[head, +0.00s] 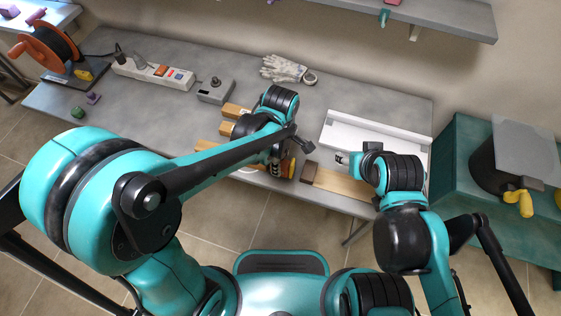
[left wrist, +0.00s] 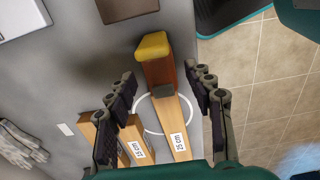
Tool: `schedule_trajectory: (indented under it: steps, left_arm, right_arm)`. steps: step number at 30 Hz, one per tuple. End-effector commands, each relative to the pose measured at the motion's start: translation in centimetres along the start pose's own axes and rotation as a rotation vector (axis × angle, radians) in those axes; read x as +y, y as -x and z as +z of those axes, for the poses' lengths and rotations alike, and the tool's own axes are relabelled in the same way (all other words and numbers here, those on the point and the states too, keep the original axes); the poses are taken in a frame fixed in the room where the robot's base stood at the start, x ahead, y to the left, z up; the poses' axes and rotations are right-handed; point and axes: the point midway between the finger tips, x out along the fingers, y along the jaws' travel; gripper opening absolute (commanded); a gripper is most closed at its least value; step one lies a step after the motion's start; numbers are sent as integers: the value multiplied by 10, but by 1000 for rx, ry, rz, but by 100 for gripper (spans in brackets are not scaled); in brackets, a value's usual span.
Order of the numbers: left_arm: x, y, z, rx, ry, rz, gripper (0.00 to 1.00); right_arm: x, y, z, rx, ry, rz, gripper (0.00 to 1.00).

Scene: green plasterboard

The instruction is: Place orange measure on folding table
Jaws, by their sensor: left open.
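The orange measure (left wrist: 157,68) has a yellow end and a dark grey end. It sits near the front edge of the grey table, at the end of a wooden strip labelled 25 cm (left wrist: 177,138). In the head view the measure (head: 286,166) is partly covered by my left arm. My left gripper (left wrist: 160,82) is open, with its fingers on either side of the measure; contact is not visible. The grey table (head: 145,112), with a thin metal leg, looks like the folding table. My right gripper (head: 343,158) is by a white tray; its fingers are mostly hidden.
The white tray (head: 378,134) and a plank with a dark brown block (head: 310,171) lie right of the measure. Gloves (head: 283,68), a grey box (head: 215,91), a power strip (head: 153,72) and an orange cable reel (head: 42,48) stand further back. A teal cabinet (head: 455,165) stands right.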

Motion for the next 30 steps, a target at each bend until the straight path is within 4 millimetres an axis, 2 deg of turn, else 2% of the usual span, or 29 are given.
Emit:
schedule_trajectory:
  steps: [1,3,9,13,20,23,26,30]
  left_arm:
    - [0,17,0,0,0,0,53]
    - [-1,33,0,0,0,0,53]
    - [0,68,0,0,0,0,53]
    - [0,80,0,0,0,0,53]
    - [-1,85,-2,-1,-11,7,53]
    - [-8,93,-15,-2,-86,45,53]
    - [-20,107,-40,13,-245,126,53]
    - [-48,126,-82,106,-557,271,53]
  right_arm:
    - [0,7,-5,0,0,0,51]
    - [0,12,-8,0,0,0,51]
    - [0,21,-15,0,0,0,51]
    - [0,24,-17,0,0,0,51]
    - [0,24,-17,0,0,0,51]
    - [0,24,-17,0,0,0,51]
    - [0,24,-17,0,0,0,51]
    - [0,24,-17,0,0,0,51]
